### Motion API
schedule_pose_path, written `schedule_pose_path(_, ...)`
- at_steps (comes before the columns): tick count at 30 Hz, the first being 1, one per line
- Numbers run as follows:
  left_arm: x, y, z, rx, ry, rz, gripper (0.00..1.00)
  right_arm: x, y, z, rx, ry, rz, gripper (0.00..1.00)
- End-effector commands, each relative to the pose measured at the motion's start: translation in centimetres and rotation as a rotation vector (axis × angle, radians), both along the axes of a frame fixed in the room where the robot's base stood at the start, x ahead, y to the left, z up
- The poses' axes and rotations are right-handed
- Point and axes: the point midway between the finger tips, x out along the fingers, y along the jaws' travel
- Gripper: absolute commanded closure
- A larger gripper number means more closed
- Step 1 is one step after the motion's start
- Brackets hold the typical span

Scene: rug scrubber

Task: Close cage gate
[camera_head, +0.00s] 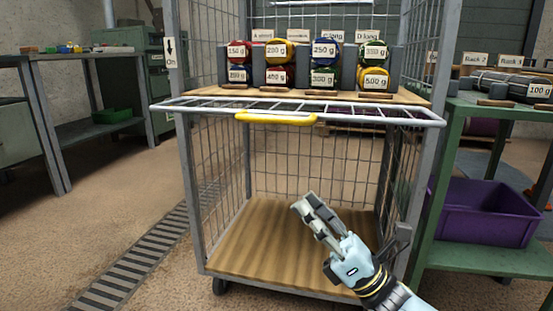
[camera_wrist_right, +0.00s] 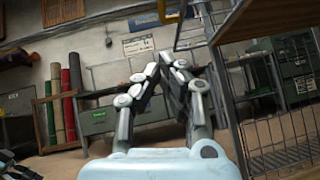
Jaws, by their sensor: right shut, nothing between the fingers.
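The wire cage (camera_head: 186,190) on wheels stands in front of me with a wooden floor and a shelf of labelled weights. The cage gate (camera_head: 350,111) is a grey barred frame that sticks out roughly level at shelf height toward me, with a yellow handle (camera_head: 275,117) on its front edge. My right gripper (camera_head: 306,203) is shut and empty, below the gate and in front of the cage's lower opening, apart from the handle. In the right wrist view the gripper (camera_wrist_right: 165,62) has its fingertips together, and the yellow handle (camera_wrist_right: 168,12) shows above it.
A green table (camera_head: 445,150) with a purple bin (camera_head: 487,212) stands close on the right. A workbench (camera_head: 45,110) and a green bin (camera_head: 115,116) are at the left. Floor is clear left of the cage, around a drain grate (camera_head: 150,250).

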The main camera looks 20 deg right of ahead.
Motion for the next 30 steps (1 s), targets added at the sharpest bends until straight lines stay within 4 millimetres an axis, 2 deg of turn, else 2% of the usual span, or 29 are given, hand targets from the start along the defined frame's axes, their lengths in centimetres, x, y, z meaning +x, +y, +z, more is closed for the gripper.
schedule_pose_path(12,-0.3,-0.1,-0.7,-0.002,-0.053,-0.003,0.6,4.4,4.4,6.0,0.004,-0.001,-0.002,1.0)
schedule_pose_path(19,-0.3,-0.1,-0.7,-0.002,-0.073,-0.004,0.6,4.7,3.9,8.9,0.0,0.0,-0.001,1.0)
schedule_pose_path(30,-0.3,-0.1,-0.7,-0.002,-0.081,-0.005,0.6,4.9,3.8,9.7,0.001,0.002,-0.002,1.0)
